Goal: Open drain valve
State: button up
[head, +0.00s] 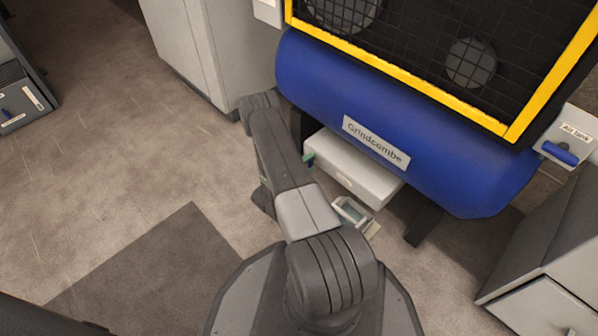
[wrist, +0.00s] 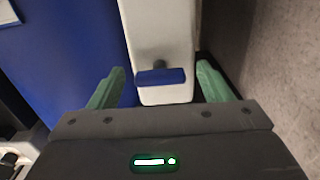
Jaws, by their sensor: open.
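In the wrist view a blue valve handle (wrist: 160,77) sits on a short dark stem on a narrow white plate or box (wrist: 158,25). The handle lies crosswise to the plate's length. My gripper (wrist: 161,69) is open, with one green finger on each side of the handle and a visible gap to both. No label shows on this plate. In the head view my arm reaches to the left end of the blue tank (head: 400,125), marked Grindcombe, and a white box (head: 350,172) shows under it. My arm hides the handle there.
A yellow-framed mesh guard (head: 400,65) stands above the tank. Another blue handle (head: 559,153), by an "Air tank" label, is at the right. Grey cabinets stand at upper left (head: 195,45) and lower right (head: 560,250). A small device with a screen (head: 354,214) shows beside my arm. Floor at left is clear.

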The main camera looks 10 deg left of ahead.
jog(key=p+v, duration=0.3)
jog(key=v, duration=1)
jog(key=shift+s+p, duration=0.25)
jog(key=shift+p, duration=0.1)
jog(key=shift+a, duration=0.1)
jog(key=b+x, duration=0.4)
jog(key=x, duration=1)
jog(key=shift+a, duration=0.1)
